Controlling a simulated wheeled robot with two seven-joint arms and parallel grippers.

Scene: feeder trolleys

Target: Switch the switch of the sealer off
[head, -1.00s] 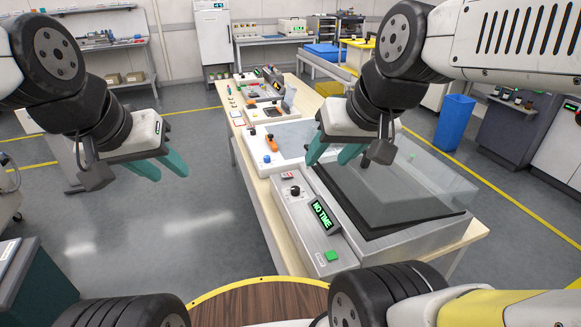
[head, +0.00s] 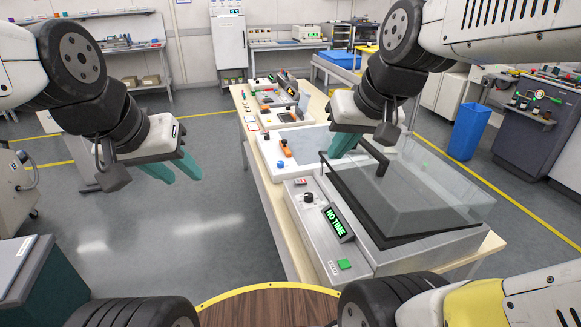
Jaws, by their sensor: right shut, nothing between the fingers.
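The sealer (head: 395,254) is a grey machine with a clear lid (head: 420,190) on the near end of the bench. Its front panel carries a small red rocker switch (head: 301,183), a black knob (head: 308,197), a lit green "NO TIME" display (head: 339,222) and a green button (head: 345,265). My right gripper (head: 336,156) is shut and empty, above the far side of the sealer, up and to the right of the switch. My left gripper (head: 185,178) is open and empty over the floor, left of the bench. The switch's exact position is too small to tell.
Another white device with orange and blue parts (head: 287,150) stands just behind the sealer on the wooden bench (head: 265,190). More small devices stand farther back. A blue bin (head: 467,132) is on the floor at right. Open floor lies left of the bench.

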